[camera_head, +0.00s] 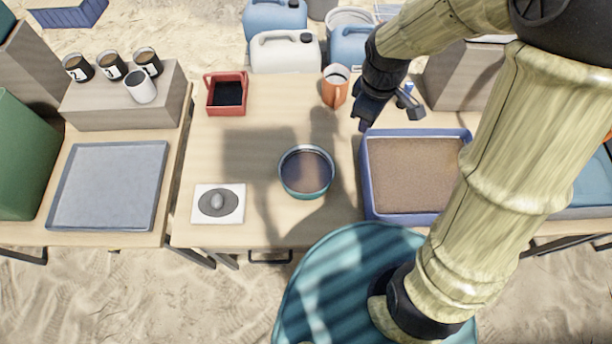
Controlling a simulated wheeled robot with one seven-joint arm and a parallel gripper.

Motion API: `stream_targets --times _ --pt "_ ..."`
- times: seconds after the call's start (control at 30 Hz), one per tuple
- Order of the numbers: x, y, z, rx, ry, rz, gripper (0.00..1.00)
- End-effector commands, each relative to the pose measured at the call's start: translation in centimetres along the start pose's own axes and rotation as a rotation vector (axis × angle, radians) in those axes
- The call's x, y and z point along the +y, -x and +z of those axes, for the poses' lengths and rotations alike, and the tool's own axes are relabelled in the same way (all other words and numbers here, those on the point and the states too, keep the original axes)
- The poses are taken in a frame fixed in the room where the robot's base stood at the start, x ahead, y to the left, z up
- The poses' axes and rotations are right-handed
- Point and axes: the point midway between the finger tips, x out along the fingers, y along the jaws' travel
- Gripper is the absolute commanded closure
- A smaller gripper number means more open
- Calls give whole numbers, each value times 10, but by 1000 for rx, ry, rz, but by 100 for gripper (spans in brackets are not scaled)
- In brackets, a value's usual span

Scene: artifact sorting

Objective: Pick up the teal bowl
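The teal bowl (307,172) stands upright on the middle table, with a teal rim and a brownish inside. It looks empty of loose objects. My gripper (386,118) is up and to the right of the bowl, over the far left corner of the blue tray, apart from the bowl. Its dark fingers look spread apart, with nothing seen between them.
A blue-rimmed tray of brown soil (364,190) lies right of the bowl. A white card with a grey stone (217,217) lies front left. Table space (255,150) left of the bowl is clear.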

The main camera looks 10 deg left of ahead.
Motion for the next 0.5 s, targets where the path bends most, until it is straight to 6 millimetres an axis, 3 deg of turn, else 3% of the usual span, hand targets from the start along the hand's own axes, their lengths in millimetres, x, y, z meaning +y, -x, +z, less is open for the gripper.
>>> stream_targets --times 0.03,0.3,0.5 --pt "-5 -11 -21 -8 156 -15 72" --pt "-46 -48 -121 -37 1024 -92 72" --pt "-87 -73 -179 -37 1569 -145 72"
